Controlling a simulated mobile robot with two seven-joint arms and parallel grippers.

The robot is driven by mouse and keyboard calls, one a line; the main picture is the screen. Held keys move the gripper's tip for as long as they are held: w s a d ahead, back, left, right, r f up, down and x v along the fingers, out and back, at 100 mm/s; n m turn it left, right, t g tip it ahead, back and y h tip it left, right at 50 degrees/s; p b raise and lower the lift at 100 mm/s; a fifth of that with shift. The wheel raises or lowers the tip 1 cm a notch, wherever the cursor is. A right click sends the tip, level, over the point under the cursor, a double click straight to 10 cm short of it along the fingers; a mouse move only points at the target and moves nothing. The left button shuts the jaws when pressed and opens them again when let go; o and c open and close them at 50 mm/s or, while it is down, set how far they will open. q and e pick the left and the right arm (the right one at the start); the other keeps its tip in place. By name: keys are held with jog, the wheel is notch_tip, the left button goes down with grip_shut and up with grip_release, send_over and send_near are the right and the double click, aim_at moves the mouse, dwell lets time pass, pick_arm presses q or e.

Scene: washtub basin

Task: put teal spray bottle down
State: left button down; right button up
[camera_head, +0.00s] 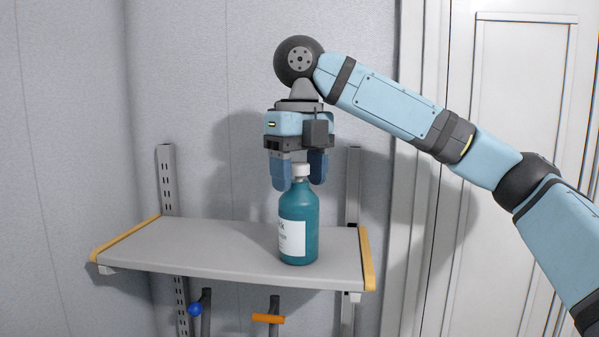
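The teal spray bottle (299,217), with a white label and a white cap, stands upright on the grey shelf (190,250), right of its middle. Its base appears to rest on the shelf top. My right gripper (299,182) points straight down over the bottle. Its two blue fingers are apart, one on each side of the white cap, with the tips near the bottle's shoulder. I cannot tell whether the fingers touch the cap or stand clear of it. My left gripper is not in view.
The shelf has yellow end strips and is bare left of the bottle. Slotted uprights (166,180) stand behind it. A blue knob (195,309) and an orange handle (268,319) show below. A white panelled door (520,130) is at the right.

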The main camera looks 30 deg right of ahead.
notch_tip(320, 180, up, 12)
jog(key=shift+r, duration=0.15)
dwell(0.7)
jog(key=shift+s, duration=0.1)
dwell(0.4)
